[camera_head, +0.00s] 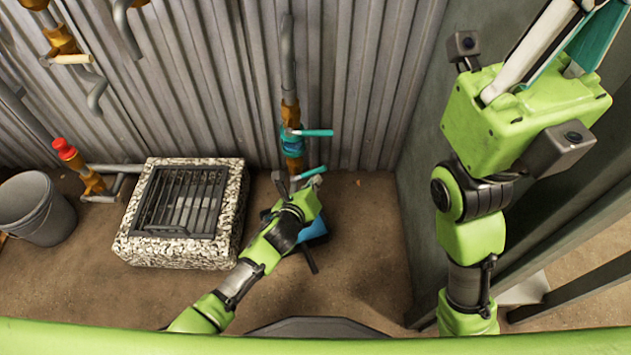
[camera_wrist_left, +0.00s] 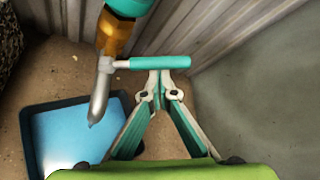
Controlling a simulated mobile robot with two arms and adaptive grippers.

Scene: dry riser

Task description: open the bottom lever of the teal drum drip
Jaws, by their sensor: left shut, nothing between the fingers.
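The teal drum drip is a vertical pipe on the corrugated wall with a teal drum (camera_head: 293,145) and orange fittings. An upper teal lever (camera_head: 316,133) points right. The bottom lever (camera_head: 312,172) is teal and also points right; it shows in the left wrist view (camera_wrist_left: 165,62) beside the grey spout (camera_wrist_left: 100,92). My left gripper (camera_wrist_left: 160,88) is shut and empty, its fingertips together at the near side of the bottom lever's handle. Whether they touch it I cannot tell. My right gripper (camera_head: 548,45) is raised at the upper right, its fingertips outside the picture.
A blue tray (camera_wrist_left: 70,140) lies below the spout. A stone block with a metal grate (camera_head: 180,203) stands to the left. A grey bucket (camera_head: 38,210) and other pipes with a red cap (camera_head: 64,148) are farther left. A grey wall (camera_head: 425,150) closes the right side.

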